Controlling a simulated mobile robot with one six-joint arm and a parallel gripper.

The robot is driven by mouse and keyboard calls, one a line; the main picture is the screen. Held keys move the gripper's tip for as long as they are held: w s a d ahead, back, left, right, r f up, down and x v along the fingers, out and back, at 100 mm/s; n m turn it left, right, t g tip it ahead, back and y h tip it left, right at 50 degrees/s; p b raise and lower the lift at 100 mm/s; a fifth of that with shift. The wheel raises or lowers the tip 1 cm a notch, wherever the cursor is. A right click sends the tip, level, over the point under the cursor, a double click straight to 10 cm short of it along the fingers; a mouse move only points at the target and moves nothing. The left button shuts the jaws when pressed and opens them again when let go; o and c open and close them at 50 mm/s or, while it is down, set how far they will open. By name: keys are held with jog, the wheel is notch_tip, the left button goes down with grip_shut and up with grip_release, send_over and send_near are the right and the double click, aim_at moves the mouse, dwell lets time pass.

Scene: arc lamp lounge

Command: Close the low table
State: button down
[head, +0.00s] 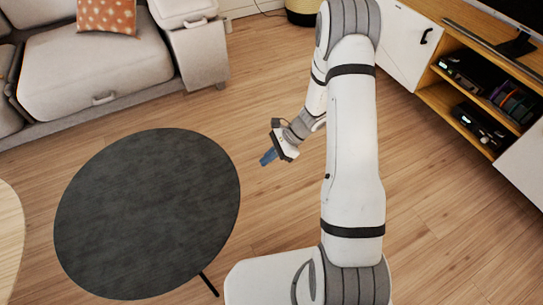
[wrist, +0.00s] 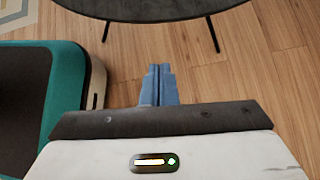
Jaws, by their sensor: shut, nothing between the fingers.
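A low round table (head: 148,215) with a dark grey top stands at the left in the head view. One thin black leg shows below its near right edge. I see no drawer, door or lid on it. My gripper (head: 267,158) is to the right of the tabletop, apart from it, over the floor. In the wrist view the table's dark edge (wrist: 150,8) and thin legs show at the top, beyond my gripper (wrist: 158,68). Its blue fingers are shut together with nothing between them.
A beige sofa (head: 95,68) with an orange cushion (head: 106,17) stands behind the table. A pale round surface (head: 8,240) shows at the left edge. A wooden media cabinet (head: 465,95) with a white door stands at the right. Wooden floor is clear between.

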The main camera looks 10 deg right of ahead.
jog(key=s+a+f+b, duration=0.1)
jog(key=a+f+b, duration=0.1)
jog(key=a, duration=0.5)
jog(key=shift+a+f+b, duration=0.2)
jog(key=shift+f+b, duration=0.1)
jog(key=shift+f, duration=0.45)
